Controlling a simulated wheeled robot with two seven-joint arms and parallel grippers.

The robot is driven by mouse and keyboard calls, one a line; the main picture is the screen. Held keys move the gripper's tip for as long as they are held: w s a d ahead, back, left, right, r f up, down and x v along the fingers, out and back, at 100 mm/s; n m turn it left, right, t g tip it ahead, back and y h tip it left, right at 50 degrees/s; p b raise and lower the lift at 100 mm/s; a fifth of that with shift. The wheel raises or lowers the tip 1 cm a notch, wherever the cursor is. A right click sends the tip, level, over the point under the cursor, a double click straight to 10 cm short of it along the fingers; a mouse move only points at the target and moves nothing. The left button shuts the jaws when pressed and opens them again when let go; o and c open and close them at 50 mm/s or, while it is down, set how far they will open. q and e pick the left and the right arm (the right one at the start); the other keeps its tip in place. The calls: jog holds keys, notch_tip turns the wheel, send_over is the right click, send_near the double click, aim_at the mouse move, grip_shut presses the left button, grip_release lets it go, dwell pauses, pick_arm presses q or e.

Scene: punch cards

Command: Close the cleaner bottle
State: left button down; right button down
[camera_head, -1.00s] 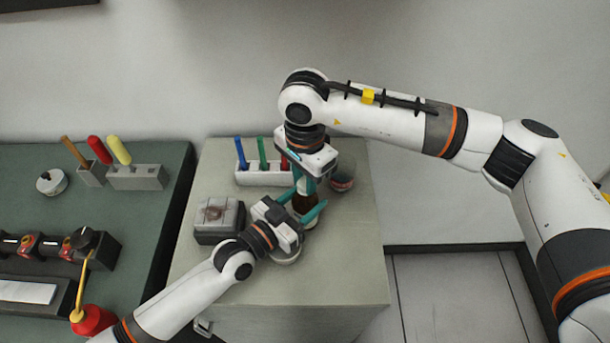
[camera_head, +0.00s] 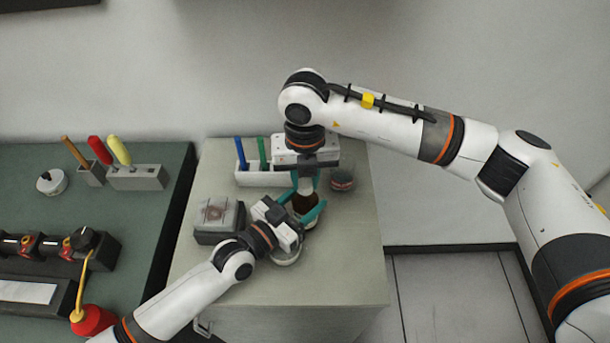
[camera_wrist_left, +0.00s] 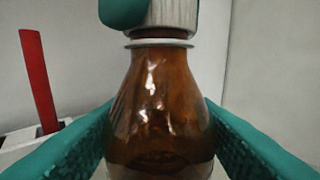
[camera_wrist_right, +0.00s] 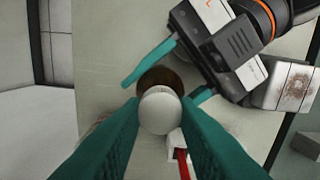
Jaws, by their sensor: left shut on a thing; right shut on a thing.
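The cleaner bottle is brown glass (camera_wrist_left: 158,105) and stands upright on the cabinet top; it also shows in the head view (camera_head: 304,204). My left gripper (camera_head: 308,214) is shut around its body from the front left. A white ribbed cap (camera_wrist_left: 172,15) is at the bottle's mouth, above the neck ring, with a dark band of neck showing beneath it. My right gripper (camera_wrist_right: 158,108) points down from above and is shut on the cap, whose pale round top (camera_wrist_right: 160,112) shows between its fingertips. How far the cap sits on the thread is hidden.
A white holder (camera_head: 262,177) with coloured markers stands behind the bottle. A dark round tin (camera_head: 342,180) is close at its right, a grey box (camera_head: 218,221) at its left, and a white round dish (camera_head: 287,257) in front, under my left gripper. The cabinet's right front is clear.

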jog(key=m, duration=0.3)
jog(key=c, duration=1.1)
grip_release()
jog(key=shift+o, duration=0.2)
notch_tip(320, 180, up, 12)
pick_arm(q)
jog(key=c, duration=0.5)
grip_release()
jog(key=shift+a, duration=0.1)
pick_arm(e)
jog(key=shift+f, duration=0.1)
